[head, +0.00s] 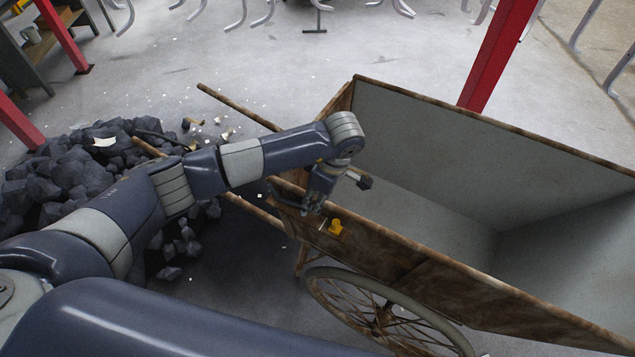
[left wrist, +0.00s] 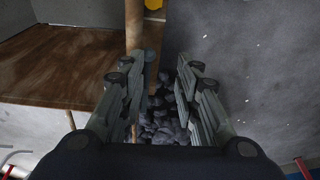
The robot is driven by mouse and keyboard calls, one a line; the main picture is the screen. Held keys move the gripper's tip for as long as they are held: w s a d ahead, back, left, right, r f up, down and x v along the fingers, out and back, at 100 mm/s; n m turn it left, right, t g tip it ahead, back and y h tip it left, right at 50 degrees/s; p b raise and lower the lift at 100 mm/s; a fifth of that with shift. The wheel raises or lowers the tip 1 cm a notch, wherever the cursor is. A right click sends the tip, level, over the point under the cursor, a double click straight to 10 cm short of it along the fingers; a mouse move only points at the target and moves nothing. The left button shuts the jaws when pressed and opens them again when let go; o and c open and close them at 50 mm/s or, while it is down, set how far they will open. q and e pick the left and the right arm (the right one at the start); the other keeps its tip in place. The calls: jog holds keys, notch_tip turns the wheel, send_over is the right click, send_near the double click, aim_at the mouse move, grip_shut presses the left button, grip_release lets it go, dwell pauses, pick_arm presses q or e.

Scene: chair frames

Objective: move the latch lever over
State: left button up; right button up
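A small yellow latch part (head: 335,227) sits on the rusty outer side of the cart, just below its rim. A sliver of yellow also shows at the top edge of the left wrist view (left wrist: 153,4). Whether this is the lever itself or its mount is too small to tell. My left gripper (head: 298,205) points down at the cart's near side wall, to the left of the yellow part and apart from it. In the left wrist view its fingers (left wrist: 165,72) are spread, with nothing held between them. My right gripper is out of both views.
The open, empty cart (head: 450,285) has rusty walls, a spoked wheel (head: 385,318) and long wooden handles (head: 235,105). A heap of dark rocks (head: 75,175) lies left, partly behind my arm. A red post (head: 495,55) stands behind the cart.

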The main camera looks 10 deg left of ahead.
aim_at(298, 206)
pick_arm(q)
jog(key=b+x, duration=0.4)
jog(key=x, duration=0.4)
jog(key=shift+f+b, duration=0.3)
jog(key=shift+f, duration=0.05)
jog(key=shift+s+r, duration=0.15)
jog(key=shift+r, duration=0.1)
jog(key=shift+c, duration=1.2)
jog(key=shift+a+f+y, duration=0.1)
jog(key=shift+f+y, duration=0.15)
jog(key=shift+y, duration=0.05)
jog(key=shift+c, duration=0.7)
jog(key=shift+o, duration=0.2)
jog(key=o, duration=0.8)
jog(key=shift+s+a, duration=0.1)
jog(key=shift+o, duration=0.8)
jog(key=shift+s+a+r, duration=0.1)
